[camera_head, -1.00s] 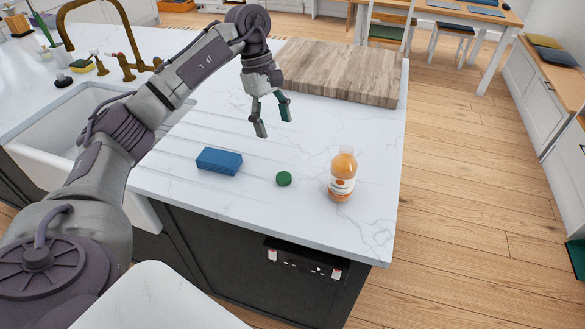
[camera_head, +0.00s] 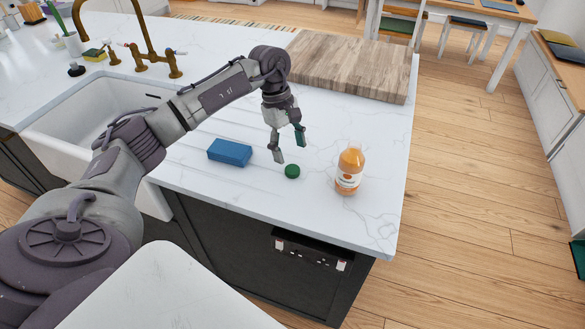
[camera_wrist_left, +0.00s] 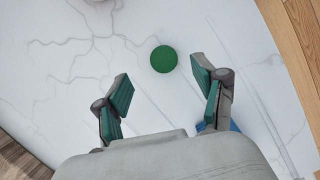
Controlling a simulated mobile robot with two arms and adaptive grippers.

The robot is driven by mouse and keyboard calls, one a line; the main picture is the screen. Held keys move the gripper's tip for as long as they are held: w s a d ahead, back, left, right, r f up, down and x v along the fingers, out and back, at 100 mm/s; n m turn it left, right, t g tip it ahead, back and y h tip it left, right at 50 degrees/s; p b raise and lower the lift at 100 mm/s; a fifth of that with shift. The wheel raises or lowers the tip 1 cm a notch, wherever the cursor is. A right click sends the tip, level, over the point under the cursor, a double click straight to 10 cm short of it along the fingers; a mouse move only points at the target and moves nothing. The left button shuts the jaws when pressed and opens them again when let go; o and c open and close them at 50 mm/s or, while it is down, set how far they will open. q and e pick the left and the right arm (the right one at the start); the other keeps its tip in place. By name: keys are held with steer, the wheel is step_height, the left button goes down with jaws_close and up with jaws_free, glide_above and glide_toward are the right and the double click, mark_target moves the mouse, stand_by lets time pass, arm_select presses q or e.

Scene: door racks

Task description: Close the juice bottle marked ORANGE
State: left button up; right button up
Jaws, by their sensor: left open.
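An orange juice bottle (camera_head: 350,170) stands upright on the white countertop, with no cap on its neck; its label is too small to read. A round green cap (camera_head: 292,171) lies on the counter to its left. My left gripper (camera_head: 290,152) is open and empty, pointing down above the counter just behind the cap. In the left wrist view the cap (camera_wrist_left: 164,59) lies beyond the open fingertips, roughly between them. The bottle is at most a pale edge at the top of that view. My right gripper is not in view.
A blue sponge-like block (camera_head: 230,152) lies left of the cap. A wooden cutting board (camera_head: 350,65) lies at the back of the counter. The sink (camera_head: 75,125) and brass tap are at the left. The counter's front and right edges are close to the bottle.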

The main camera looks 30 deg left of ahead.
mark_target(292, 168)
arm_select(q)
steer(key=shift+s+f+p, duration=0.1)
steer(key=shift+f+p, duration=0.25)
steer(key=shift+p, duration=0.05)
steer(key=p+x, duration=0.1)
steer(key=x, duration=0.2)
steer(key=shift+s+a+f+p, duration=0.1)
steer(key=shift+f+p, duration=0.25)
steer(key=shift+f, duration=0.45)
steer(key=c, duration=0.8)
